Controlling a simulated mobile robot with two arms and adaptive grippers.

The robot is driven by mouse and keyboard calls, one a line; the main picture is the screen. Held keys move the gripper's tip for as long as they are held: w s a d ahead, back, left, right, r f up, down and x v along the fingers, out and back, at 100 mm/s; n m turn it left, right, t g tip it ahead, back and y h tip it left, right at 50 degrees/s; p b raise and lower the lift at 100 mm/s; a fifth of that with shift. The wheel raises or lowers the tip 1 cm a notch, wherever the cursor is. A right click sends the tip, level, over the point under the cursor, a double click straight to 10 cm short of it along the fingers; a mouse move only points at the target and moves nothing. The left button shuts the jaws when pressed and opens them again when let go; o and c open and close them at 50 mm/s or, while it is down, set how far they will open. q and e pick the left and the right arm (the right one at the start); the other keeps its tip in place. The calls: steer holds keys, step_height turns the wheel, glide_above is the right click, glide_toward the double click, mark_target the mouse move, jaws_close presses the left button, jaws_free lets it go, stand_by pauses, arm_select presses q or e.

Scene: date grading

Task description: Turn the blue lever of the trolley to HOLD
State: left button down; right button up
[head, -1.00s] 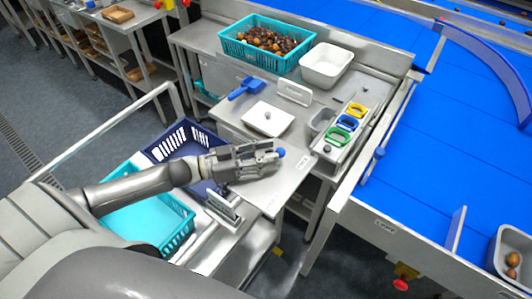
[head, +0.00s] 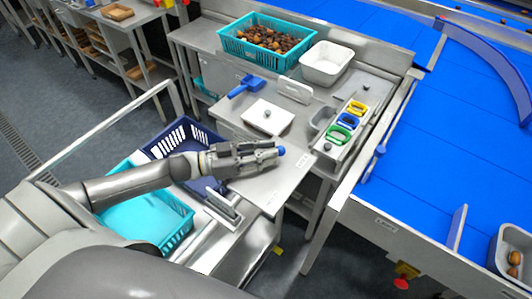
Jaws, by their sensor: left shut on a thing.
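My left gripper (head: 268,153) reaches in from the left over a steel surface and is shut on the blue lever. Only the lever's round blue knob (head: 281,150) shows, just beyond the fingertips. The fingers hide its shaft and pivot. The trolley (head: 226,240) stands below my left arm, with a turquoise crate (head: 180,238) and a dark blue crate (head: 203,135) on it. A small label (head: 271,198) is near the front edge of the steel surface; its lettering is too small to read, so I cannot tell the lever's marked position. My right gripper is not in view.
A blue conveyor (head: 430,140) runs along the right.

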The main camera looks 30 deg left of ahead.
arm_select(q)
steer(key=shift+g, duration=0.3)
steer(key=shift+f+m+g+h+b, duration=0.15)
steer(key=shift+m+g+h+b, duration=0.4)
steer(key=shift+b, duration=0.4)
steer(key=m+g+b, duration=0.3)
steer(key=g+b, duration=0.1)
steer(key=g, duration=0.1)
steer(key=m+g+h+b, duration=0.1)
steer(key=m+g+b, duration=0.3)
steer(key=g, duration=0.1)
steer(key=s+m+g+h+b, duration=0.1)
steer(key=m+g+b, duration=0.2)
steer(key=g+b, duration=0.1)
steer(key=shift+s+d+g+b, duration=0.1)
steer(key=shift+d+g+b, duration=0.15)
steer(key=shift+g, duration=0.3)
steer(key=m+g+b, duration=0.1)
steer(key=m+g+y+b, duration=0.1)
steer(key=g, duration=0.1)
steer(key=m+g+y+b, duration=0.1)
steer(key=shift+s+a+r+m+g+b, duration=0.2)
steer(key=shift+s+r+m+g+b, duration=0.1)
steer(key=shift+m+g, duration=0.1)
steer(key=c, duration=1.7)
jaws_free()
steer(key=shift+o, duration=1.2)
steer(key=shift+f+g, duration=0.1)
steer(key=shift+g, duration=0.2)
